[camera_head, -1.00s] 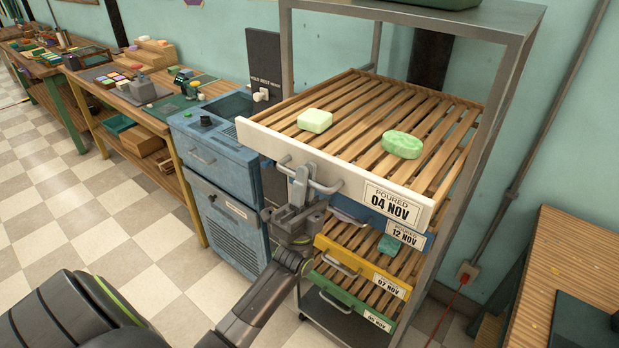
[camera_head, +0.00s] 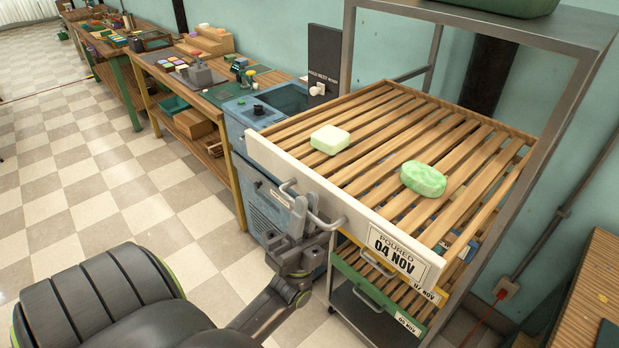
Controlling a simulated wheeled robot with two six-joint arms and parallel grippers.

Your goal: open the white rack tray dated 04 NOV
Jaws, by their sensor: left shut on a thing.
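The white rack tray dated 04 NOV (camera_head: 352,214) is the top one in the metal rack. It has a white front, a slatted wooden bed and a metal handle (camera_head: 318,210). It stands pulled out well beyond the trays below. A pale soap bar (camera_head: 330,139) and a green oval soap (camera_head: 423,179) lie on its slats. My left gripper (camera_head: 300,222) is shut on the handle at the front's lower left. My right gripper is not in view.
Below are a yellow-fronted tray (camera_head: 436,296) and a green-fronted tray (camera_head: 366,290) in the metal rack (camera_head: 574,112). A blue cabinet (camera_head: 265,200) stands close on the left. Checkered floor (camera_head: 150,215) is free in front.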

